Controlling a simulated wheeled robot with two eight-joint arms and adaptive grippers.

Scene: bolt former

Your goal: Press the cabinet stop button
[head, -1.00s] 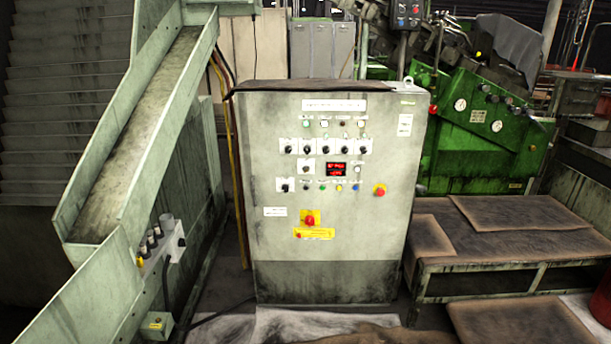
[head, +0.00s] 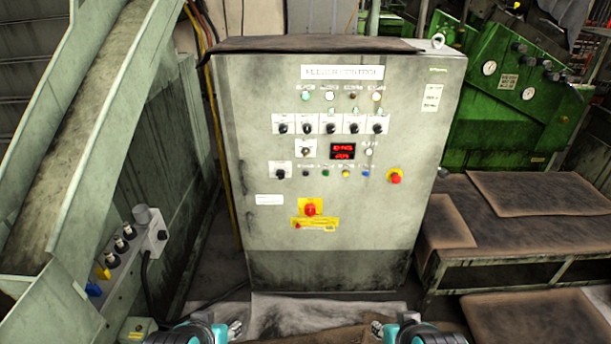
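The grey control cabinet (head: 345,235) stands upright ahead of me. A larger red knob on a yellow plate (head: 310,208) sits lower, left of centre, above a yellow label. A row of small black, green, yellow and blue controls (head: 346,173) lies under the red digital display (head: 343,151). I cannot read which control is marked stop. My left gripper (head: 236,329) and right gripper (head: 377,329) show at the bottom edge, below and apart from the cabinet; their finger opening is unclear.
A sloped conveyor chute (head: 75,130) with a small switch box (head: 128,255) stands at the left. A low bench with brown mats (head: 530,245) is close at the right, with a green machine (head: 500,110) behind. Floor before the cabinet is covered by a pale sheet (head: 300,313).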

